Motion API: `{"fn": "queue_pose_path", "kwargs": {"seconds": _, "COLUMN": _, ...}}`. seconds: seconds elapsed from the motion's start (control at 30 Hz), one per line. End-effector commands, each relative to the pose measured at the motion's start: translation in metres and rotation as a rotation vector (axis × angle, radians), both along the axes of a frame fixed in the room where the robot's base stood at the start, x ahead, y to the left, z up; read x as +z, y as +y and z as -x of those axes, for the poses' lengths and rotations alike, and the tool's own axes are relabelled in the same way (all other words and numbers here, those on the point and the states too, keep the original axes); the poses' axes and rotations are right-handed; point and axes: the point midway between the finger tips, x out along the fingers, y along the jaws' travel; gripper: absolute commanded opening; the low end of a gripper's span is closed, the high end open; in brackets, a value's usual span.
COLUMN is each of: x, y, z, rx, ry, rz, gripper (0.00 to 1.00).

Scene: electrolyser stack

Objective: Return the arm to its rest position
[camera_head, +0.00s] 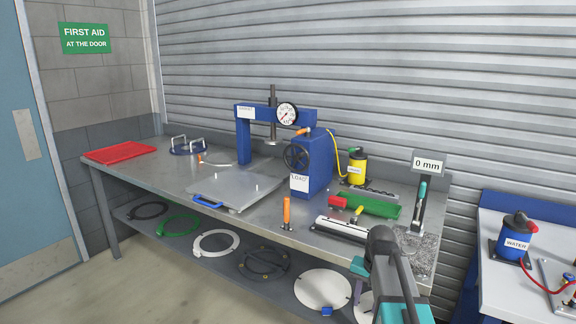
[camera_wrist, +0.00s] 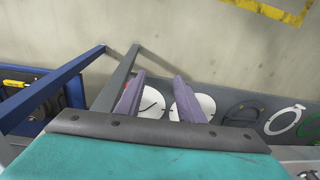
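My arm (camera_head: 388,275) reaches in from the bottom right of the head view, over the front right corner of the workbench. My gripper (camera_wrist: 159,88) shows in the wrist view with its two purple fingers apart and nothing between them. Beyond the fingers are the bench's lower shelf, with white discs on it, and the concrete floor.
Rings lie on the lower shelf. A blue-framed table with a water canister (camera_head: 514,243) stands right.

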Motion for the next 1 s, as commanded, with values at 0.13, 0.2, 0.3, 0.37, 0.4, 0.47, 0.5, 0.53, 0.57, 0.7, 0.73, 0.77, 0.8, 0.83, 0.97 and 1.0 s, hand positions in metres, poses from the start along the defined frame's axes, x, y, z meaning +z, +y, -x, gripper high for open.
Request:
{"fn": "queue_pose_path", "kwargs": {"seconds": 0.13, "x": -0.042, "y": 0.009, "z": 0.017, "rx": 0.014, "ry": 0.059, "rz": -0.006, "gripper": 0.35}}
{"fn": "queue_pose_path", "kwargs": {"seconds": 0.2, "x": -0.06, "y": 0.012, "z": 0.025, "rx": 0.021, "ry": 0.085, "rz": -0.007, "gripper": 0.35}}
{"fn": "queue_pose_path", "kwargs": {"seconds": 0.3, "x": -0.086, "y": 0.017, "z": 0.038, "rx": 0.031, "ry": 0.12, "rz": -0.01, "gripper": 0.35}}
{"fn": "queue_pose_path", "kwargs": {"seconds": 0.37, "x": -0.101, "y": 0.02, "z": 0.046, "rx": 0.038, "ry": 0.142, "rz": -0.012, "gripper": 0.35}}
{"fn": "queue_pose_path", "kwargs": {"seconds": 0.4, "x": -0.111, "y": 0.022, "z": 0.051, "rx": 0.043, "ry": 0.157, "rz": -0.013, "gripper": 0.35}}
{"fn": "queue_pose_path", "kwargs": {"seconds": 0.47, "x": -0.126, "y": 0.025, "z": 0.06, "rx": 0.051, "ry": 0.178, "rz": -0.014, "gripper": 0.35}}
{"fn": "queue_pose_path", "kwargs": {"seconds": 0.5, "x": -0.135, "y": 0.027, "z": 0.066, "rx": 0.056, "ry": 0.192, "rz": -0.015, "gripper": 0.35}}
{"fn": "queue_pose_path", "kwargs": {"seconds": 0.53, "x": -0.143, "y": 0.029, "z": 0.071, "rx": 0.061, "ry": 0.203, "rz": -0.016, "gripper": 0.35}}
{"fn": "queue_pose_path", "kwargs": {"seconds": 0.57, "x": -0.15, "y": 0.03, "z": 0.075, "rx": 0.065, "ry": 0.213, "rz": -0.017, "gripper": 0.35}}
{"fn": "queue_pose_path", "kwargs": {"seconds": 0.7, "x": -0.182, "y": 0.036, "z": 0.098, "rx": 0.082, "ry": 0.261, "rz": -0.02, "gripper": 0.35}}
{"fn": "queue_pose_path", "kwargs": {"seconds": 0.73, "x": -0.188, "y": 0.037, "z": 0.103, "rx": 0.087, "ry": 0.27, "rz": -0.021, "gripper": 0.35}}
{"fn": "queue_pose_path", "kwargs": {"seconds": 0.77, "x": -0.195, "y": 0.039, "z": 0.109, "rx": 0.091, "ry": 0.281, "rz": -0.022, "gripper": 0.35}}
{"fn": "queue_pose_path", "kwargs": {"seconds": 0.8, "x": -0.204, "y": 0.04, "z": 0.116, "rx": 0.097, "ry": 0.294, "rz": -0.022, "gripper": 0.35}}
{"fn": "queue_pose_path", "kwargs": {"seconds": 0.83, "x": -0.21, "y": 0.042, "z": 0.121, "rx": 0.103, "ry": 0.305, "rz": -0.023, "gripper": 0.35}}
{"fn": "queue_pose_path", "kwargs": {"seconds": 0.97, "x": -0.237, "y": 0.047, "z": 0.146, "rx": 0.123, "ry": 0.347, "rz": -0.026, "gripper": 0.35}}
{"fn": "queue_pose_path", "kwargs": {"seconds": 1.0, "x": -0.245, "y": 0.048, "z": 0.154, "rx": 0.13, "ry": 0.36, "rz": -0.027, "gripper": 0.35}}
